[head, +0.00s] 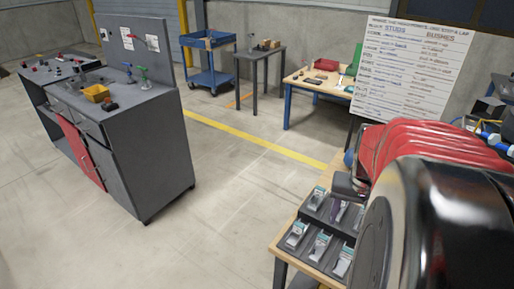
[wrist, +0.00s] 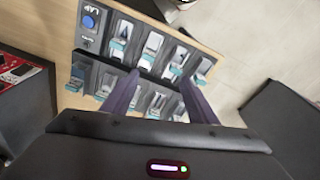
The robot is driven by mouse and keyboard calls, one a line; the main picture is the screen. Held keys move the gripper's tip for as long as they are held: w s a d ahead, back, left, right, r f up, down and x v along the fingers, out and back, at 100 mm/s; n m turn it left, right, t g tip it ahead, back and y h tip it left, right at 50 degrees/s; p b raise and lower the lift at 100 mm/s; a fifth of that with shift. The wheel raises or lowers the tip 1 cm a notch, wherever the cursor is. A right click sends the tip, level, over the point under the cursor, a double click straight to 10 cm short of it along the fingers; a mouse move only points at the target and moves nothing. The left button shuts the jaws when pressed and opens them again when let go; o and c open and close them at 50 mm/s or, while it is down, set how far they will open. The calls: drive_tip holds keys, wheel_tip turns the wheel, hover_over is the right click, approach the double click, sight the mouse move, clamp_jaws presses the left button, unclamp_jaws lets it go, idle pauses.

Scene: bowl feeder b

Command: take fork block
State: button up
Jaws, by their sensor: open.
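A dark rack (head: 313,262) on a wooden-topped table holds two rows of small grey-white pieces with teal parts, such as one piece (head: 319,245) at the front. The rack (wrist: 97,54) and its pieces also show in the wrist view. I cannot tell which piece is the fork block. My gripper (wrist: 159,76) is open, its two purple fingers spread over the rack. A grey piece (wrist: 157,104) shows in the gap between the fingers, and nothing is visibly held. In the head view, my arm hides much of the rack's right side.
A blue cart (head: 212,78), a small dark table (head: 262,52) and a wooden-topped table (head: 318,84) stand behind. A whiteboard (head: 412,70) stands at the right. Open floor lies in the middle.

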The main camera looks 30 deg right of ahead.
drive_tip(key=s+d+f+m+g+y, duration=0.1)
drive_tip(key=s+d+f+m, duration=0.2)
drive_tip(key=s+d, duration=0.5)
drive_tip(key=shift+d+f, duration=0.25)
drive_tip(key=shift+f, duration=0.6)
drive_tip(key=shift+f, duration=4.35)
drive_tip(key=shift+a+f, duration=0.2)
drive_tip(key=shift+f, duration=2.35)
drive_tip(key=shift+c, duration=0.3)
drive_tip(key=c, duration=1.2)
